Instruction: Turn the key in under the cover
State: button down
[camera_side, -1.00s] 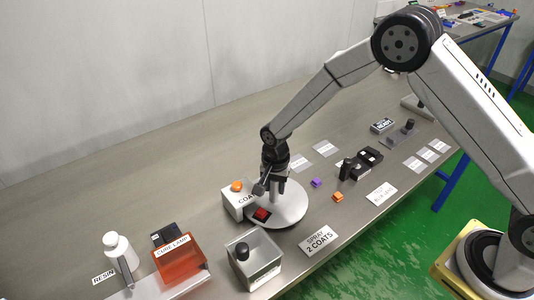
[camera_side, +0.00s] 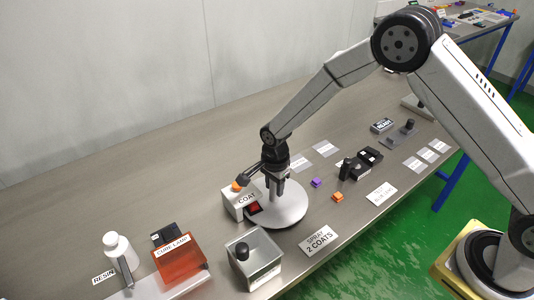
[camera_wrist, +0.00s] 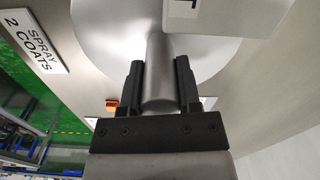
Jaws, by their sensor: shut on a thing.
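My gripper (camera_side: 276,190) is shut on a grey upright post (camera_wrist: 160,75) at the middle of a pale round disc (camera_side: 290,212). The wrist view shows both dark fingers along the post's sides. A small red-and-black piece (camera_side: 254,207), seemingly the key, lies at the disc's left edge. It is close against the white box marked COAT (camera_side: 237,204), which overhangs the disc in the wrist view (camera_wrist: 210,12). The piece still shows red in the side view; whether part of it is under the box, I cannot tell. It is not visible in the wrist view.
A clear box with a black knob (camera_side: 262,262) stands in front of the disc. The orange lamp cover (camera_side: 181,260) and white resin bottle (camera_side: 121,252) are at lower left. The SPRAY 2 COATS sign (camera_side: 319,240), a purple block (camera_side: 316,183) and an orange block (camera_side: 338,197) lie right.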

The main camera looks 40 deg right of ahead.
jog(key=shift+m, duration=2.5)
jog(key=shift+c, duration=1.5)
grip_release()
jog(key=shift+r, duration=0.15)
jog(key=shift+r, duration=3.75)
